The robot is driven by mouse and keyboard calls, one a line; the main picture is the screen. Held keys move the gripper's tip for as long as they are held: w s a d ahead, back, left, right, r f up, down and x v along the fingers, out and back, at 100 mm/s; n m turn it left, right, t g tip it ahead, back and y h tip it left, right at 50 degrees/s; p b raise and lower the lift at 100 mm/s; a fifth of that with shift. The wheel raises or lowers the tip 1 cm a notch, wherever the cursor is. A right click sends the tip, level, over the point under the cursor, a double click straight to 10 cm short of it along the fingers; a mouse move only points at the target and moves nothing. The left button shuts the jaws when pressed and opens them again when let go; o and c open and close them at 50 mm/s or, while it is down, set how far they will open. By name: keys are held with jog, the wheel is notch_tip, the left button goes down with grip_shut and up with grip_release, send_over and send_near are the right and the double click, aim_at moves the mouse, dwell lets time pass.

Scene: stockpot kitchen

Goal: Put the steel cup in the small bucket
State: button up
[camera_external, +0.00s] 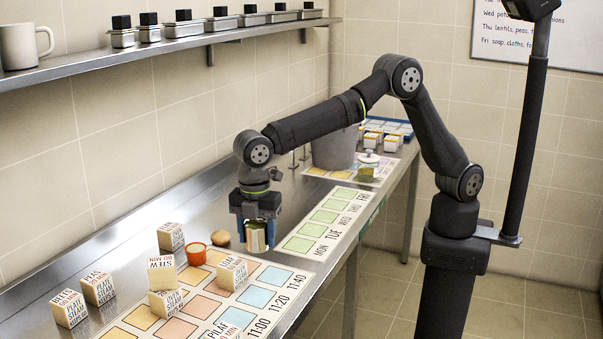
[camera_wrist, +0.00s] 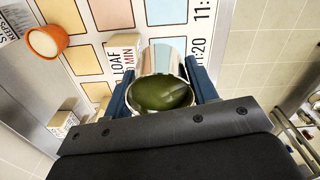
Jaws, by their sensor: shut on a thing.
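The steel cup (camera_external: 256,238) is between the blue fingers of my gripper (camera_external: 256,232), which is shut on it. In the wrist view the cup (camera_wrist: 160,62) shows its shiny wall and a dark green inside, with my gripper's fingers (camera_wrist: 160,82) on both sides. The cup looks upright in the external view, low over the steel counter; I cannot tell whether it touches. A grey bucket-like container (camera_external: 333,150) stands farther back on the counter, partly behind my arm. Its inside is hidden.
An orange cup (camera_external: 196,254), a brown ball (camera_external: 220,238) and several lettered blocks (camera_external: 171,237) stand left of my gripper, around a coloured chart. A lidded jar (camera_external: 367,168) and a tray of small boxes (camera_external: 388,130) are near the grey container. A shelf (camera_external: 150,48) runs above.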

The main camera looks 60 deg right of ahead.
notch_tip(320, 180, up, 12)
jog(key=r, duration=0.1)
jog(key=w+d+m, duration=0.3)
jog(key=w+d, duration=1.3)
jog(key=d, duration=0.4)
jog(key=w+d+m, duration=0.2)
jog(key=w+d, duration=0.2)
jog(key=d, duration=0.8)
jog(key=w+d+m, duration=0.1)
jog(key=w+d, duration=0.3)
jog(key=d, duration=0.7)
jog(key=m, duration=0.5)
send_over(330, 155)
jog(key=w+d, duration=0.2)
jog(key=d, duration=0.3)
jog(key=f, duration=1.2)
jog(key=d+f, duration=0.1)
jog(key=f, duration=0.5)
jog(key=shift+f, duration=2.75)
